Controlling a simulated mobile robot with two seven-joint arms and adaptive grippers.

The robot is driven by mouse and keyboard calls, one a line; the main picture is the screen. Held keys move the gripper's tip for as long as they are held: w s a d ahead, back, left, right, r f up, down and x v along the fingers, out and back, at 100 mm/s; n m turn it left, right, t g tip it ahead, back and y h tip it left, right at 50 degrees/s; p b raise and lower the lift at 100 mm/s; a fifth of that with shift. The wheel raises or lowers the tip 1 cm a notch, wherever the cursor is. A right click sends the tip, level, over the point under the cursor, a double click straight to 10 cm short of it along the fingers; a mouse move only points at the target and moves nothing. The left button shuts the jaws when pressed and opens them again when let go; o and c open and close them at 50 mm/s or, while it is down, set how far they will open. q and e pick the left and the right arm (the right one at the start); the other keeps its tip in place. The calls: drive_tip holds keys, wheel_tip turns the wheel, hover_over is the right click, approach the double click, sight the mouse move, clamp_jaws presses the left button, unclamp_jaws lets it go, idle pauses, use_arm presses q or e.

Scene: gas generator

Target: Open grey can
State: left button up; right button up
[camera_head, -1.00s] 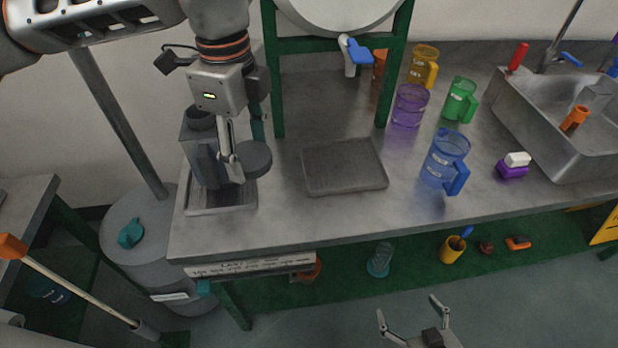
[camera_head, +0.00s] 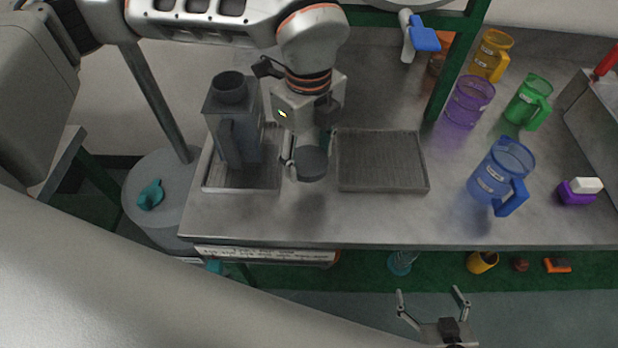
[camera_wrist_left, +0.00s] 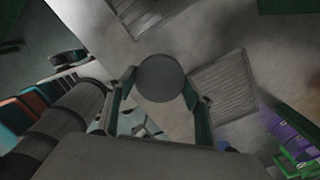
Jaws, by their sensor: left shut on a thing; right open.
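The grey can (camera_head: 240,143) stands upright in a shallow metal tray (camera_head: 243,184) at the left end of the bench. Its round neck (camera_head: 229,87) shows on top with no cap on it. My left gripper (camera_head: 308,158) is shut on a dark grey round cap (camera_head: 313,166), to the right of the can and apart from it. In the left wrist view the cap (camera_wrist_left: 160,78) sits between the fingertips. My right gripper (camera_head: 432,296) is open and empty, low in the head view, in front of the bench.
A ribbed grey mat (camera_head: 380,160) lies right of the cap. Purple (camera_head: 467,102), blue (camera_head: 500,172), green (camera_head: 528,102) and yellow (camera_head: 490,55) jugs stand further right. A green frame post (camera_head: 455,65) rises behind the mat. A grey drum (camera_head: 160,215) stands left of the bench.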

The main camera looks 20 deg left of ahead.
sight(309, 189)
use_arm(q)
wheel_tip(309, 189, down, 8)
drive_tip(key=shift+f, duration=0.1)
idle(0.4)
drive_tip(key=shift+b, duration=0.3)
drive_tip(key=o, duration=1.2)
drive_tip(key=shift+f, duration=0.1)
drive_tip(key=shift+o, duration=0.2)
wheel_tip(309, 189, up, 12)
drive_tip(key=shift+r+p, duration=0.2)
drive_tip(key=shift+p, duration=0.15)
